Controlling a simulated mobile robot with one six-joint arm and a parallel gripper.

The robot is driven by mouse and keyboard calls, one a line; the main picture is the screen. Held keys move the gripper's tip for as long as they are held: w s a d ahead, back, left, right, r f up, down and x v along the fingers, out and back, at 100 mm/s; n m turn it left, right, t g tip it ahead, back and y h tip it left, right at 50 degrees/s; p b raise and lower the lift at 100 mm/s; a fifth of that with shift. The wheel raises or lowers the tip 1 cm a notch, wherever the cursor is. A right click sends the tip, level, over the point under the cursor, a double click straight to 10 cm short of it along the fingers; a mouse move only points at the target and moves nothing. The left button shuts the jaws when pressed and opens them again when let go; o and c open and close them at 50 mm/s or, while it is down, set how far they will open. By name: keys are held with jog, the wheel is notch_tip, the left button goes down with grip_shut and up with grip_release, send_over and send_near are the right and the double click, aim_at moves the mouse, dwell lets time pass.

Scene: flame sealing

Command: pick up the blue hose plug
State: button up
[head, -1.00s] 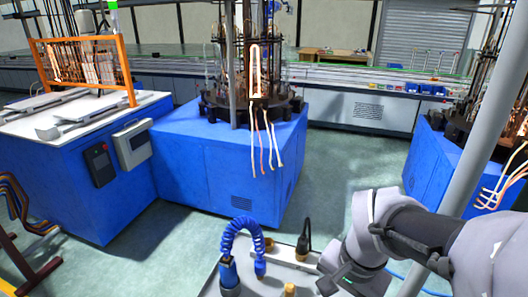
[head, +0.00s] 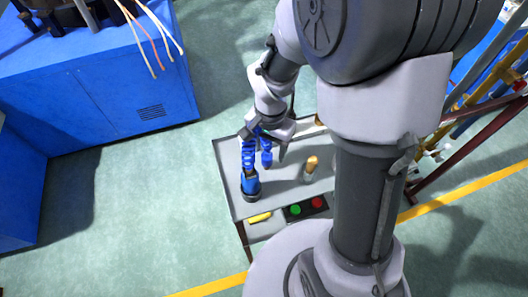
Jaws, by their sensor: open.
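The blue coiled hose (head: 248,156) arches over the grey table. One end runs into a thick blue connector with a dark base (head: 250,186). The other end has a smaller blue plug (head: 266,158) hanging down. My gripper (head: 263,143) is open at the top of the hose arch, with its dark fingers on either side of the hose's upper part. The top of the arch is partly hidden by my gripper, so I cannot tell whether the fingers touch it.
A brass-topped fitting (head: 311,166) stands on the grey table (head: 226,166) to the right. A control box with green and red buttons (head: 305,207) and a yellow item (head: 259,217) are at the front edge. A blue cabinet (head: 100,90) stands at left, with open floor between.

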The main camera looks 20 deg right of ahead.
aim_at(267, 159)
jog(key=f, duration=0.2)
jog(key=f+b, duration=0.1)
jog(key=f, duration=0.1)
jog(key=f+b, duration=0.1)
jog(key=f, duration=0.1)
jog(key=shift+w+a, duration=0.25)
jog(key=shift+w, duration=0.1)
jog(key=shift+r, duration=0.1)
grip_shut()
